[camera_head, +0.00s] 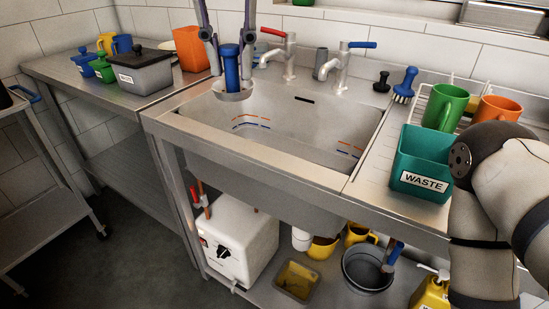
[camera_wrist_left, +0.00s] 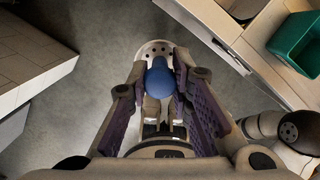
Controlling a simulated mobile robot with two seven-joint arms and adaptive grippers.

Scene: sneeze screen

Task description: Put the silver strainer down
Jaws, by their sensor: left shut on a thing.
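The silver strainer (camera_head: 234,96) has a round, shallow, perforated metal head and a thick upright blue handle (camera_head: 231,66). My left gripper (camera_head: 229,42) comes down from the top of the head view and is shut on the blue handle. The strainer hangs below it in the air, in front of the sink's left part in that view. In the left wrist view, the blue handle (camera_wrist_left: 160,80) sits between the fingers, with part of the perforated head (camera_wrist_left: 155,47) beyond it and grey floor behind. My right gripper is out of view.
The sink basin (camera_head: 290,120) looks empty. A teal WASTE tub (camera_head: 419,165) stands on the right counter near green (camera_head: 447,106) and orange mugs (camera_head: 497,109). On the left bench are a grey lidded box (camera_head: 142,73) and an orange container (camera_head: 190,50). A trolley (camera_head: 35,180) stands at far left.

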